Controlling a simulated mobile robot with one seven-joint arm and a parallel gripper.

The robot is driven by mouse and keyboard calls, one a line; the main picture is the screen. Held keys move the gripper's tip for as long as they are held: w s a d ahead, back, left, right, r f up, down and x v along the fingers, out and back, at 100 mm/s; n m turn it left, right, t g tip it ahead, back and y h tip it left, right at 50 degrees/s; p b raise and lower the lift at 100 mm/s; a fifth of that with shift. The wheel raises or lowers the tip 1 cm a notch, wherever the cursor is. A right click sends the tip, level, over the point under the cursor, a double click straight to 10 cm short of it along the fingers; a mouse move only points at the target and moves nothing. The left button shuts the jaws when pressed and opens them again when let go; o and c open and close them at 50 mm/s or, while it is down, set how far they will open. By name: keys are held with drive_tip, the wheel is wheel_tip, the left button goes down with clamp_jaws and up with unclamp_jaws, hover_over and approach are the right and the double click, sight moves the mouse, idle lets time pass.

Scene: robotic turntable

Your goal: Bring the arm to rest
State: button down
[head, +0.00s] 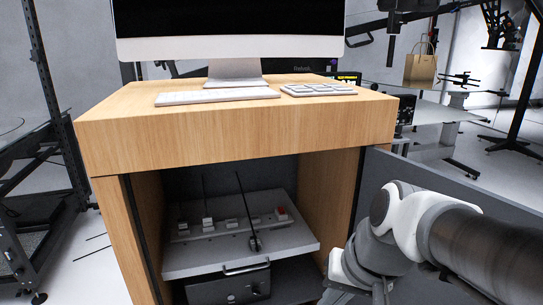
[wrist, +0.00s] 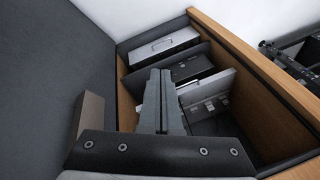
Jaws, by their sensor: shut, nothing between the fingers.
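My arm (head: 430,235) enters the head view from the lower right, with its white wrist joint beside the wooden cabinet. The fingertips are outside the head view at the bottom. In the wrist view my gripper (wrist: 158,85) shows with its two grey fingers together and nothing between them. It points toward the open cabinet, whose inside lies beyond the fingertips. Whether the fingers touch anything in there I cannot tell.
The wooden cabinet (head: 230,135) carries a monitor (head: 230,50), a keyboard (head: 218,96) and a keypad (head: 318,89). Inside is a grey control panel (head: 240,240) with switches and thin rods, above a black unit with a handle (head: 228,288). A dark panel (head: 455,190) stands along the right.

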drive_tip(key=s+d+r+n+t+h, duration=0.2)
drive_tip(key=s+d+r, duration=0.2)
drive_tip(key=d, duration=0.1)
wheel_tip(320, 180, up, 25)
drive_tip(key=p, duration=2.5)
drive_tip(key=shift+s+f+h, duration=0.2)
drive_tip(key=shift+s+h, duration=0.05)
drive_tip(key=shift+h, duration=0.05)
